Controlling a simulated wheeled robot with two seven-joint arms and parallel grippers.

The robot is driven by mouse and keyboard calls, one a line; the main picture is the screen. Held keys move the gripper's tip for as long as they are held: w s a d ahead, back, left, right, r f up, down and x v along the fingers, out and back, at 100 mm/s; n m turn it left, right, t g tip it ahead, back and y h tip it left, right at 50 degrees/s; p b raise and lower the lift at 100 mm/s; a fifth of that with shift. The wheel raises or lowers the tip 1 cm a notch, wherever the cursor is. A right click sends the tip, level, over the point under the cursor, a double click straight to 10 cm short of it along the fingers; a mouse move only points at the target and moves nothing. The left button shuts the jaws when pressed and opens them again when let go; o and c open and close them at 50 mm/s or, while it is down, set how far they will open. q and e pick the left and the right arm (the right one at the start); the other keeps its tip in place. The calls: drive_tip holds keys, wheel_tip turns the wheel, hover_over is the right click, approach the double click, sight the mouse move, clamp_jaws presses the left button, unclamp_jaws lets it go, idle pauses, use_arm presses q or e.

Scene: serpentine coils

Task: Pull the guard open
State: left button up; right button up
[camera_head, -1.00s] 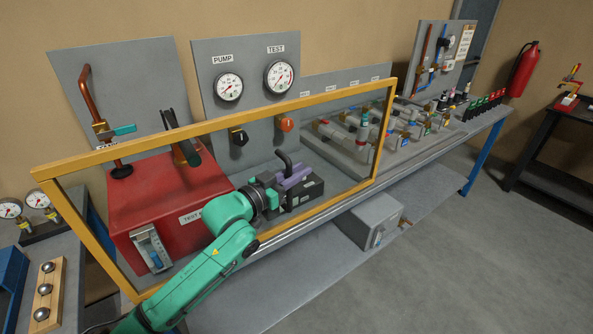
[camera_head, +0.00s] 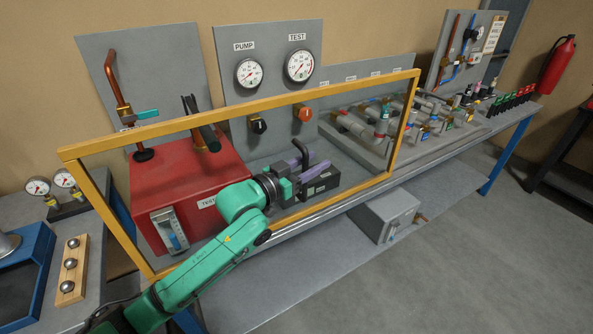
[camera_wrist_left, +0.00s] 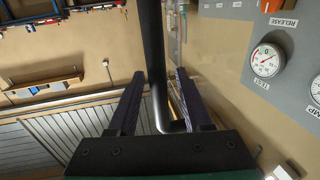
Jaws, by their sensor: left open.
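The guard is a clear panel in a yellow frame (camera_head: 245,113), standing along the front of the bench. A black bent handle bar (camera_head: 301,150) shows at my left gripper (camera_head: 304,166), near the middle of the guard. In the left wrist view, the black bar (camera_wrist_left: 153,45) runs between the two dark purple fingers of my left gripper (camera_wrist_left: 160,74). The fingers are open, with a visible gap on both sides of the bar. The bar's fixing to the guard is hidden by the gripper. My right gripper is not in view.
Behind the guard are a red box (camera_head: 185,185), a pump gauge (camera_head: 249,73), a test gauge (camera_head: 299,66), a black knob (camera_head: 257,125) and an orange knob (camera_head: 304,114). A grey box (camera_head: 385,215) sits low in front. Open floor (camera_head: 480,265) lies at right.

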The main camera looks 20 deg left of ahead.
use_arm(q)
drive_tip(key=b+v, duration=0.4)
drive_tip(key=v, duration=1)
